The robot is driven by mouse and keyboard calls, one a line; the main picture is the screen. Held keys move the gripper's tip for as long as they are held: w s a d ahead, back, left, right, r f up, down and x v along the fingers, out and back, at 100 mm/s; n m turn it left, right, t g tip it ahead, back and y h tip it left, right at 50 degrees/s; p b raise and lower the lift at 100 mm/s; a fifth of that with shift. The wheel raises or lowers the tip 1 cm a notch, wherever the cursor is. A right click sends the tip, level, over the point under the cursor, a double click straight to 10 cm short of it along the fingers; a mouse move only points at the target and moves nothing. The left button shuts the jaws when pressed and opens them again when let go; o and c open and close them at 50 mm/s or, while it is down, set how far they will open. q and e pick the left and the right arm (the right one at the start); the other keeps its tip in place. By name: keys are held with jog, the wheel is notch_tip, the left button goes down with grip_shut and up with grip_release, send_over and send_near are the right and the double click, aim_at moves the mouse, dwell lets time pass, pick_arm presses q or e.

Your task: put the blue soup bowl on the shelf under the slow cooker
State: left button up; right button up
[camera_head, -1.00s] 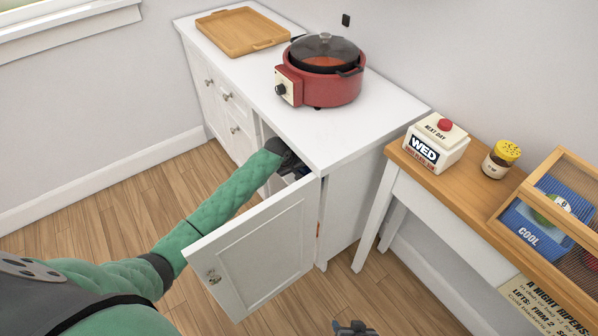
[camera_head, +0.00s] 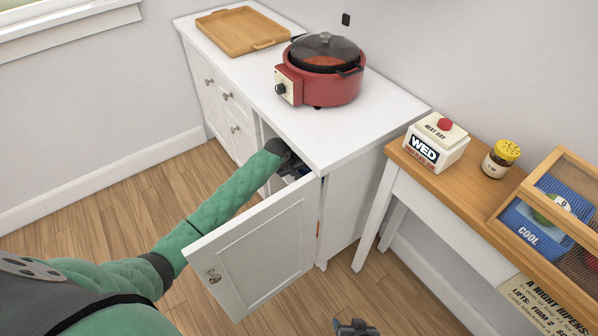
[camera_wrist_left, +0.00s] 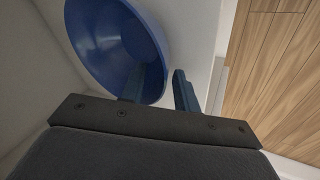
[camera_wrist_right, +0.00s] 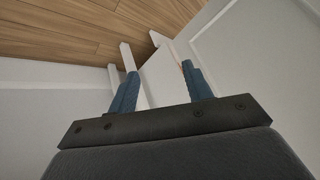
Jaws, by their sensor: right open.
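The blue soup bowl (camera_wrist_left: 112,45) is inside the cupboard, at the upper left of the left wrist view, above a pale surface. My left gripper (camera_wrist_left: 170,78) is at its rim with its fingers apart, one overlapping the bowl and the other outside the rim. In the head view this gripper (camera_head: 290,166) is mostly hidden in the cupboard opening. The red slow cooker (camera_head: 322,78) with its glass lid stands on the white cabinet top above. My right gripper (camera_head: 355,327) is open and empty, low in front of the cabinet; its fingers also show in the right wrist view (camera_wrist_right: 160,88).
The cabinet door (camera_head: 258,250) stands open beside my left arm. A wooden tray (camera_head: 242,31) lies on the cabinet top (camera_head: 345,135). A wooden side table (camera_head: 455,178) at the right holds a day block (camera_head: 435,147), a yellow-lidded jar (camera_head: 500,160) and a mesh-fronted box (camera_head: 550,210).

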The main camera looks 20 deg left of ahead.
pick_arm(q)
jog(key=v, duration=0.5)
jog(key=shift+s+a, duration=0.1)
jog(key=shift+s, duration=0.15)
jog(key=s+a, duration=0.6)
jog(key=s, duration=0.3)
jog(key=shift+s, duration=0.35)
pick_arm(e)
jog(key=shift+s+f, duration=0.15)
jog(key=shift+f, duration=0.65)
jog(key=shift+r, duration=0.1)
